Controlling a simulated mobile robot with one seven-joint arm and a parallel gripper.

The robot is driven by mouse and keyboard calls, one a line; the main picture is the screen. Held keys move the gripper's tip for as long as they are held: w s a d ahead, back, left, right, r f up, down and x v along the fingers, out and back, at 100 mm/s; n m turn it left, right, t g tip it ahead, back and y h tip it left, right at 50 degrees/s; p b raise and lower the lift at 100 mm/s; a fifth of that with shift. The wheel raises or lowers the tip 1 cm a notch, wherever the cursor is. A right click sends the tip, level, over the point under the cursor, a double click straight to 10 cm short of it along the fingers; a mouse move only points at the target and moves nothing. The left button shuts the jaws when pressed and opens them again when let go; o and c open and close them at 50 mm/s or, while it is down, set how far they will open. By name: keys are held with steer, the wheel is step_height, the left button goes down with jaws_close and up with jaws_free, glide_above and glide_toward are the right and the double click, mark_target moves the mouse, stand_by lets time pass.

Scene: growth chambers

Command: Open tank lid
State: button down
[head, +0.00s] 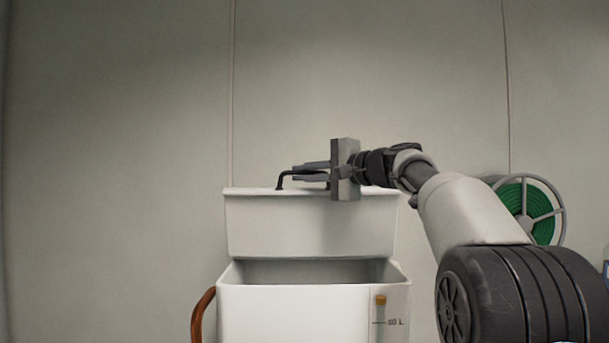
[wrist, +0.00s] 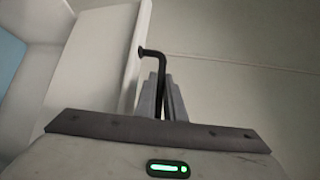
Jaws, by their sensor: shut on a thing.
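The white tank (head: 290,305) stands low in the middle of the head view, with a dark gap showing at its top. Its white lid (head: 300,228) is raised and tilted up behind the opening. A black bar handle (head: 283,178) sits on the lid's upper edge. My gripper (head: 305,172) comes from the right and is shut on this handle. In the wrist view the two grey fingers (wrist: 167,100) are closed around the handle (wrist: 154,53), and the lid (wrist: 100,62) is at the left.
A brown curved hose or grip (head: 200,312) is on the tank's left side. A level gauge (head: 380,310) is on its front right. A green hose reel (head: 530,208) hangs on the wall (head: 120,150) at the right. The space left of the tank looks clear.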

steer(key=shift+w, duration=0.1)
stand_by(0.3)
steer(key=c, duration=1.8)
jaws_free()
steer(key=shift+c, duration=0.2)
steer(key=shift+d, duration=0.1)
steer(key=b+v, duration=0.4)
steer(key=v, duration=1.3)
steer(key=shift+r, duration=0.2)
